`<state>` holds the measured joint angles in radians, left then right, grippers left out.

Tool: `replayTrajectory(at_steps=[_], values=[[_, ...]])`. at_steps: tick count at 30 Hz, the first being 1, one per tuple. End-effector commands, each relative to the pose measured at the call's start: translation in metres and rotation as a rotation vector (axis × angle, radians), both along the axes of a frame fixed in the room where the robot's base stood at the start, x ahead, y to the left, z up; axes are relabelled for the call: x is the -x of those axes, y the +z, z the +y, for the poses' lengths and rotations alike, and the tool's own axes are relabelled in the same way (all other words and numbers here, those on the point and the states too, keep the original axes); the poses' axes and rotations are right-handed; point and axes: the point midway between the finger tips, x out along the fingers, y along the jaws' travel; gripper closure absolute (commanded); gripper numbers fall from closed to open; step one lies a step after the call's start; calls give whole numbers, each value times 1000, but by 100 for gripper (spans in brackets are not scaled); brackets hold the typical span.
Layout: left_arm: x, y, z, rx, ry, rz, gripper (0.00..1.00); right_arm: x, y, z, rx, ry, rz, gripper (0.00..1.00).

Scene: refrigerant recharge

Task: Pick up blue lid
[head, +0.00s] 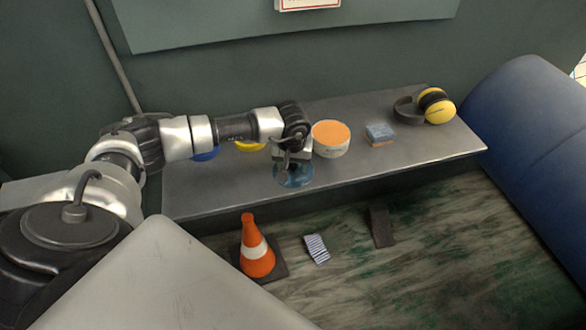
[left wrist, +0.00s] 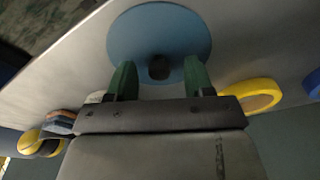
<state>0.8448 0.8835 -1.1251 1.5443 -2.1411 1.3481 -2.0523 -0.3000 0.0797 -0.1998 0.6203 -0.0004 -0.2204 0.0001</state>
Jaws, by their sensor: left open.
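The blue lid (head: 293,178) lies on the grey shelf near its front edge, partly covered by my left gripper (head: 292,163). In the left wrist view it is a flat blue disc (left wrist: 160,25) with a dark knob (left wrist: 159,67) at its near side. My left gripper (left wrist: 159,64) is open, with one green finger on each side of the knob. I cannot tell whether the fingers touch it. My right gripper is not in view.
Yellow (head: 250,147) and blue (head: 206,154) items sit behind my arm. Below are an orange cone (head: 255,250) and a striped item (head: 317,249).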

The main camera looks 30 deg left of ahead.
Motion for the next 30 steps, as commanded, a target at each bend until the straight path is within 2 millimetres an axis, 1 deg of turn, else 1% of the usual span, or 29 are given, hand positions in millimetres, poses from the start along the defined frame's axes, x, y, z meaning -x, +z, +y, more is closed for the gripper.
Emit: replayTrajectory(at_steps=[2,7,8,15,18,26,30], values=[[0,-4,0,0,0,1,48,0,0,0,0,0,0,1],[0,-4,0,0,0,0,48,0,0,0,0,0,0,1],[0,-4,0,0,0,0,49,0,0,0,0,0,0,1],[0,-3,0,0,0,0,86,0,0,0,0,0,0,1],[0,-3,0,0,0,0,100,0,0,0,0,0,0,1],[-1,-2,0,0,0,-1,100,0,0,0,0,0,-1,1],[-1,6,0,0,0,-3,100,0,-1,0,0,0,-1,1]])
